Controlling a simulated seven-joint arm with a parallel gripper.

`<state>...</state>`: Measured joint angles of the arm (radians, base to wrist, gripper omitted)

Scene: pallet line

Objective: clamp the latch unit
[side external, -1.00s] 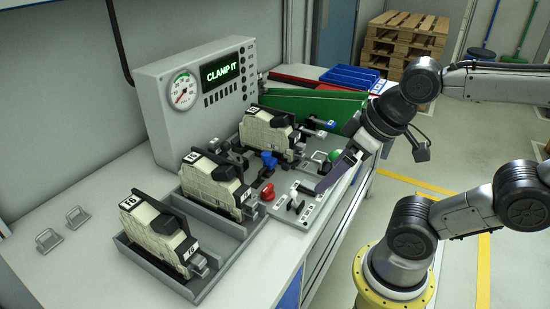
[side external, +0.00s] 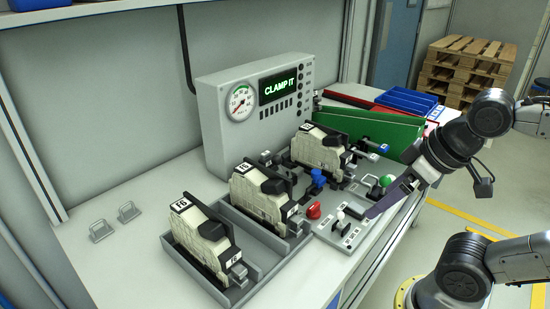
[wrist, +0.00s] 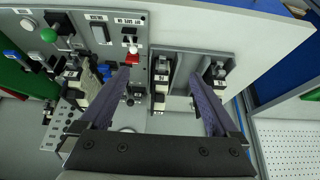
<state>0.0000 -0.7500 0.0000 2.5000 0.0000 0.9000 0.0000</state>
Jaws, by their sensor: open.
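A cream-and-black latch unit (side external: 318,148) stands upright in the fixture in front of the control box; it also shows at the left finger in the wrist view (wrist: 78,95). Clamp hardware and a green-ball lever (side external: 386,181) sit beside it; the green ball shows in the wrist view (wrist: 48,35). Two similar units stand in the grey tray, a middle one (side external: 255,198) and a near one (side external: 200,240). My gripper (side external: 372,214) is open and empty, above the switch panel's right edge. In the wrist view its purple fingers (wrist: 159,75) are wide apart. Whether the clamp is closed cannot be told.
The control box (side external: 215,110) carries a gauge and a screen reading CLAMP IT. A red knob (side external: 314,211), a blue knob (side external: 317,178) and a switch panel (side external: 352,238) lie near my gripper. Green, red and blue bins stand behind. The bench's left side is mostly clear.

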